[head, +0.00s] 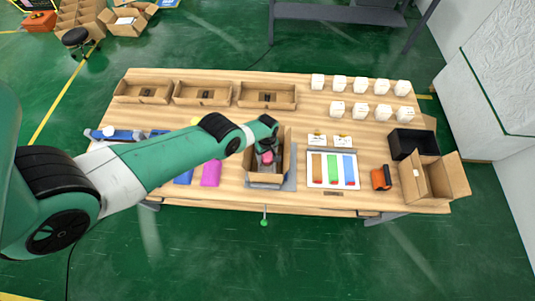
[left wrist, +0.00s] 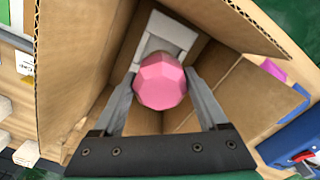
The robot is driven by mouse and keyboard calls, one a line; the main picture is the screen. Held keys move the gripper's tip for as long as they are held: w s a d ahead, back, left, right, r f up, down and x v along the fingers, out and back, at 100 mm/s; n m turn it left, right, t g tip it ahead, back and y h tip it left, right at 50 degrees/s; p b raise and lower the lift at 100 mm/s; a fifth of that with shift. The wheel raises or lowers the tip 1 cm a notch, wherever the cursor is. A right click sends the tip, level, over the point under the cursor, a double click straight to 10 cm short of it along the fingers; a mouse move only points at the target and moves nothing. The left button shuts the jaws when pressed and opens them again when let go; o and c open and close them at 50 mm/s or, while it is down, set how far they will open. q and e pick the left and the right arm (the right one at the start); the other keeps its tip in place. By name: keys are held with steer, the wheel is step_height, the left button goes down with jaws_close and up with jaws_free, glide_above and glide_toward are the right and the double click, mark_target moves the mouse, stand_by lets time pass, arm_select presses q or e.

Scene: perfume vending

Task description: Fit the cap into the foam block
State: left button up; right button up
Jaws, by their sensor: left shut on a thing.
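A pink faceted cap (head: 267,157) is held between the two fingers of my left gripper (head: 266,151), which points down into an open cardboard box (head: 264,178) near the middle of the table. In the left wrist view the cap (left wrist: 160,82) fills the space between the fingertips. A white foam block (left wrist: 167,34) lies inside the box, partly behind the cap. The cap looks above the block; whether they touch I cannot tell. The block's recess is mostly hidden. My right gripper is not in view.
The box flaps (left wrist: 85,60) stand up close around the gripper. A white tray (head: 333,185) with coloured strips lies to the right, beside an orange-and-black tool (head: 381,178). A purple box (head: 211,174) lies left. Several small white boxes (head: 360,109) stand at the back right.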

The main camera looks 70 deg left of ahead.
mark_target(267, 154)
arm_select(q)
steer(key=shift+f+b, duration=2)
steer(key=shift+f, duration=0.75)
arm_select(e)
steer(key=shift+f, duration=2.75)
arm_select(q)
steer(key=shift+f+b, duration=0.45)
steer(key=o, duration=1.5)
steer(key=shift+r, duration=0.1)
steer(key=shift+c, duration=0.2)
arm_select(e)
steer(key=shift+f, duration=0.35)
arm_select(q)
step_height(267, 154, up, 13)
steer(key=p, duration=1.3)
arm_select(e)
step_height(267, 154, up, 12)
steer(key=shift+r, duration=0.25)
